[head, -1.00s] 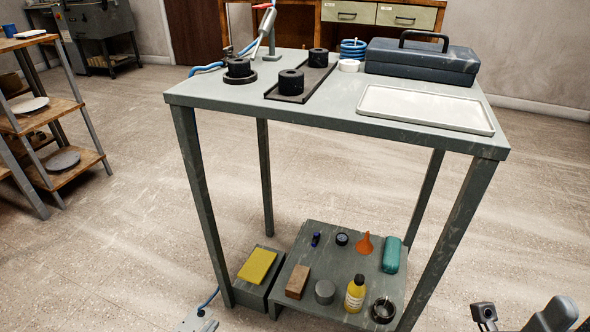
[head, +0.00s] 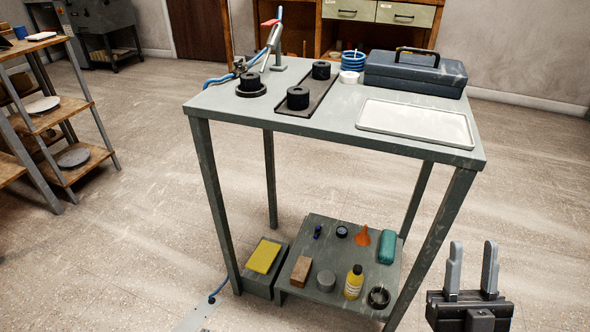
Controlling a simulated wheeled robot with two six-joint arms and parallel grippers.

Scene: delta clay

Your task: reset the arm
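My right gripper (head: 471,268) is at the lower right of the head view, in front of the table's right front leg. Its two grey fingers point up with a clear gap between them, and nothing is held. My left gripper does not show; a pale grey piece at the bottom edge, left of centre, is too cut off to tell. The grey table (head: 330,135) stands ahead, apart from the gripper.
The table bears black cylinders (head: 298,97), a white tray (head: 416,121), a dark toolbox (head: 415,75) and a stand (head: 275,50). A low shelf (head: 330,290) holds a yellow bottle (head: 353,282) and an orange funnel (head: 362,236). A wooden rack (head: 65,120) stands left. Floor between is clear.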

